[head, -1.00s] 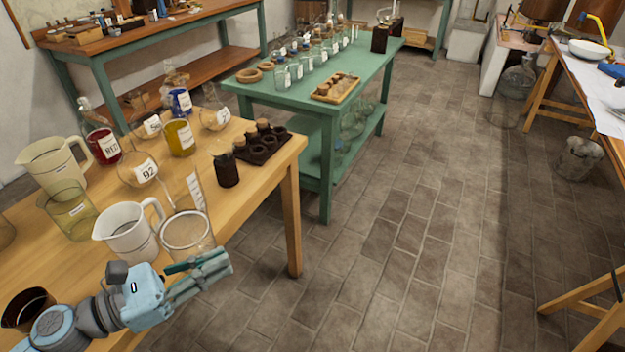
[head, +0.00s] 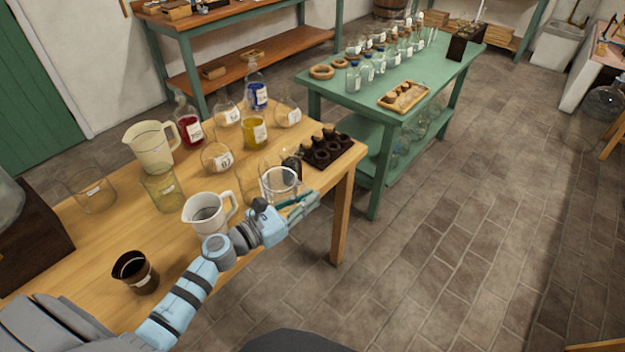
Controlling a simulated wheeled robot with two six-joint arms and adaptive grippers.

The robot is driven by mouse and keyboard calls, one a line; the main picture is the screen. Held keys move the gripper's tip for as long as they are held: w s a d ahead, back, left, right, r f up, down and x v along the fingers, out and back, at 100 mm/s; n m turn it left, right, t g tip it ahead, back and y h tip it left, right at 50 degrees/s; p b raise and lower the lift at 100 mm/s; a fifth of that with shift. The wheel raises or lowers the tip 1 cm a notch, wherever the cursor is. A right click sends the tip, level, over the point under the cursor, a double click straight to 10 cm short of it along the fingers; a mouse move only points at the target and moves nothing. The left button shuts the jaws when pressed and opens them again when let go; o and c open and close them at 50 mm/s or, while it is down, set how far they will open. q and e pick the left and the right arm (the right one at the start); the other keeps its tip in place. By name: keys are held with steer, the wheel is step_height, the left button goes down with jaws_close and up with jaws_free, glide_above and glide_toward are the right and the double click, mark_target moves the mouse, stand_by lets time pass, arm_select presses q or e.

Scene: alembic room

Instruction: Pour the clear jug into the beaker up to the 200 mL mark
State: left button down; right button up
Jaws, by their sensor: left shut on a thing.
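A clear glass vessel with a pale rim, seemingly the clear jug (head: 280,181), is at the right front edge of the wooden table. My left gripper (head: 301,203) is shut on it at its near side; the exact contact is hard to make out. Whether it touches the table is not clear. Just left of it and partly behind it stands a faint clear glass, seemingly the beaker (head: 247,184). Its marks and any liquid level cannot be read at this size. My right gripper is not in view.
A white jug (head: 203,219) stands close to my left forearm, with a dark brown cup (head: 135,275) nearer. A cream jug (head: 148,153), yellowish beaker (head: 164,199), round flask (head: 216,160) and dark rack (head: 340,150) stand around.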

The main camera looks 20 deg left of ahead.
mark_target(293, 179)
arm_select(q)
steer(key=n, duration=0.1)
steer(key=w+r+n, duration=0.1)
steer(key=n+t+p, duration=0.1)
steer(key=n, duration=0.1)
steer(key=shift+w+a+r, duration=0.25)
steer(key=shift+w+a, duration=0.1)
steer(key=shift+w+a+r+n, duration=0.15)
steer(key=shift+a+r+n, duration=0.1)
steer(key=shift+a+n, duration=0.25)
steer(key=shift+w+a+r+n, duration=0.1)
steer(key=shift+a+r+n, duration=0.15)
steer(key=shift+n, duration=0.35)
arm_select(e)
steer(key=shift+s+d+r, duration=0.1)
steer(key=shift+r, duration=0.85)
arm_select(q)
steer(key=shift+a+r+n+t+p, duration=0.25)
steer(key=shift+r+n+p, duration=0.15)
steer(key=shift+r, duration=0.15)
steer(key=shift+a+r+n+t+p, duration=0.2)
steer(key=shift+r+n+p, duration=0.1)
steer(key=shift+r+n, duration=0.15)
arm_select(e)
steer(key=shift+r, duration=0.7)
